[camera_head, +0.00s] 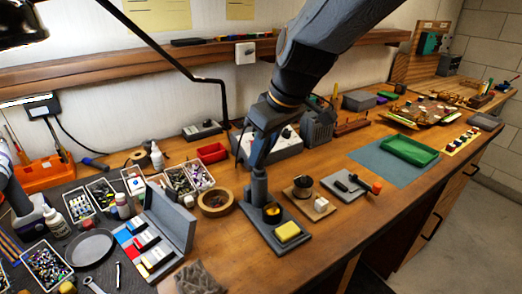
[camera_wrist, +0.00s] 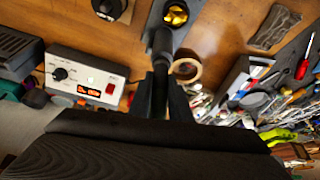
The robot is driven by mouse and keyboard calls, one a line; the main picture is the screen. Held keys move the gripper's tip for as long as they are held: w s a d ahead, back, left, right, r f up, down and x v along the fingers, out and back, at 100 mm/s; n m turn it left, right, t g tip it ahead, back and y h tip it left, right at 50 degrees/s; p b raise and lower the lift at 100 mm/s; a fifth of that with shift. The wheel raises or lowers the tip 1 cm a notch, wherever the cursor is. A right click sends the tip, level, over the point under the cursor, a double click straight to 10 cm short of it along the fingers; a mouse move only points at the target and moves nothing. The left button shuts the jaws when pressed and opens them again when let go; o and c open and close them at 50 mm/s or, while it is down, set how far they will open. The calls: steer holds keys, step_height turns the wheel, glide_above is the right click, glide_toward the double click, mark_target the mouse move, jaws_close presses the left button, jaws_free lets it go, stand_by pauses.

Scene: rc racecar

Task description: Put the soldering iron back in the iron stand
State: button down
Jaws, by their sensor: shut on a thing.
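My gripper (camera_head: 258,165) is above the bench, pointing down, its fingers shut on the dark soldering iron (camera_head: 259,188). In the wrist view the iron (camera_wrist: 162,43) sticks out from between the fingertips (camera_wrist: 161,78). The iron stand (camera_head: 262,222) has a dark flat base, a yellow sponge at the front and a round brass-coloured part behind it. The iron's lower end is over or at the back of the stand, beside the brass part. I cannot tell whether they touch. The stand (camera_wrist: 187,24) is at the top of the wrist view, partly hidden by the iron.
A soldering station (camera_head: 287,144) stands behind. A round wooden dish (camera_head: 215,203) and an open grey case (camera_head: 170,222) lie left of the stand. A small wooden block with a cup (camera_head: 301,190) and a grey plate (camera_head: 337,190) lie right.

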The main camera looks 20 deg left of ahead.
steer(key=shift+f, duration=0.35)
steer(key=c, duration=1.2)
jaws_free()
steer(key=shift+o, duration=0.2)
steer(key=shift+r, duration=0.15)
steer(key=p+v, duration=0.5)
steer(key=v, duration=0.3)
steer(key=shift+a+r, duration=0.25)
steer(key=shift+r, duration=0.15)
